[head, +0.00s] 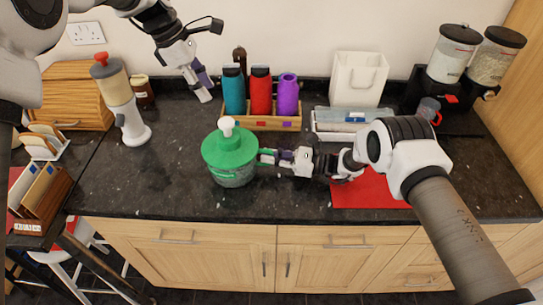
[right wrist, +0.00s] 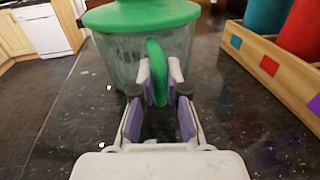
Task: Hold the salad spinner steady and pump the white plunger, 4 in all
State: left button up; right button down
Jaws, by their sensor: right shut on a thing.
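The salad spinner (head: 232,178) stands upright on the dark counter, with a green lid (head: 230,152) and a clear bowl. Its white plunger (head: 227,125) sticks up from the middle of the lid. My right gripper (head: 270,157) is at the spinner's right side. In the right wrist view its fingers (right wrist: 160,78) are shut on the green handle (right wrist: 157,72) of the spinner. My left gripper (head: 204,88) is in the air behind and to the left of the spinner, apart from it. Its fingers are too small to tell whether they are open.
A wooden tray (head: 262,124) with teal, red and purple bottles stands behind the spinner. A white-based dispenser (head: 121,100) stands to the left. A red mat (head: 368,190) lies at right under my right arm.

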pick_arm(q)
grip_shut()
dwell(1.0)
